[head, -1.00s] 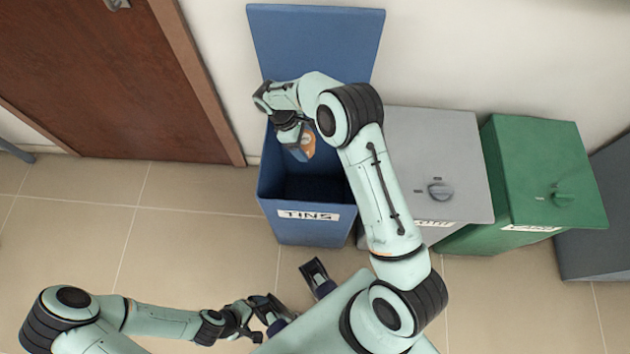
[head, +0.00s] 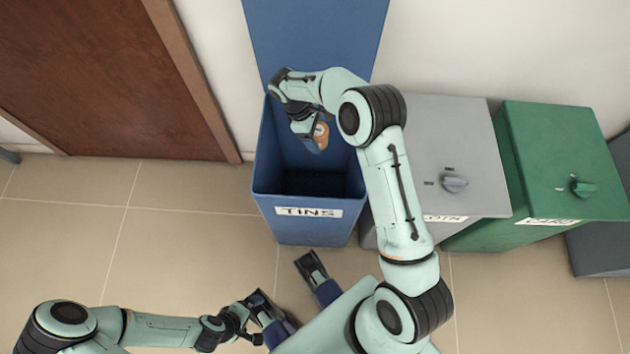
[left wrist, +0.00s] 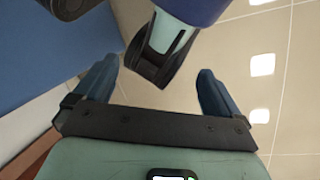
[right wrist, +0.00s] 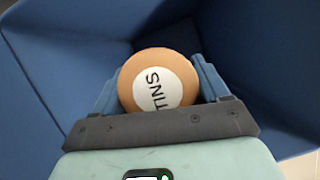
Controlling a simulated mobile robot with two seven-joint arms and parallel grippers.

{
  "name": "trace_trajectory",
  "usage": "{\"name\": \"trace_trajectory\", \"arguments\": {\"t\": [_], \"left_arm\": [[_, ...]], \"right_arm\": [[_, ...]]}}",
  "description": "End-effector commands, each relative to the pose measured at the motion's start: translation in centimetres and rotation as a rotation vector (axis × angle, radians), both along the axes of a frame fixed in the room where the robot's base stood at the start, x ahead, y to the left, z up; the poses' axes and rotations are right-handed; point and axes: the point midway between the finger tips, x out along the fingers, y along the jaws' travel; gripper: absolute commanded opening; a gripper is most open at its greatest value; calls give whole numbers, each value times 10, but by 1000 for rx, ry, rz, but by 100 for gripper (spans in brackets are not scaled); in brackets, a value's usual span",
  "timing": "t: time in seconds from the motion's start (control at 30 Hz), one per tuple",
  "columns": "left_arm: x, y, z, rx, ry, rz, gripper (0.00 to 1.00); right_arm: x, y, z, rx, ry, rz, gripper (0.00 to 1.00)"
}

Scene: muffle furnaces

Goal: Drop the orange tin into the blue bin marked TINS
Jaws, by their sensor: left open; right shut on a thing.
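The orange tin (head: 321,137) is held in my right gripper (head: 312,138), over the open mouth of the blue bin marked TINS (head: 308,228). In the right wrist view the tin (right wrist: 180,67) sits between both fingers, its white label reading TINS, with the blue bin walls (right wrist: 60,60) around it. The bin's lid stands raised against the wall. My left gripper (left wrist: 155,95) is open and empty, low at the front of the head view, away from the bin.
A grey bin (head: 440,150) with a closed lid and knob stands right of the blue bin. A green closed bin (head: 565,150) stands beyond it, then a dark grey one (head: 605,250). A brown door (head: 100,80) is at the left. The tiled floor at the left is clear.

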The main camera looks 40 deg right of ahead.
Motion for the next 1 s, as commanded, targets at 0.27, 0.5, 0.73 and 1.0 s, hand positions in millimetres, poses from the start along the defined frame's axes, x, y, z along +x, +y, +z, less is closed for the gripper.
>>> {"name": "trace_trajectory", "arguments": {"t": [0.27, 0.5, 0.73, 1.0], "left_arm": [[1, 0, 0, 1, -3, 1, 98], [1, 0, 0, 1, -3, 1, 98], [-3, -1, 4, -4, 7, -3, 98], [-10, -3, 15, -11, 29, -10, 98]], "right_arm": [[0, 0, 0, 1, -1, 0, 87], [0, 0, 0, 0, 0, 0, 100], [7, 5, 19, 1, -4, 1, 100], [25, 20, 75, 1, -6, 1, 100]]}}
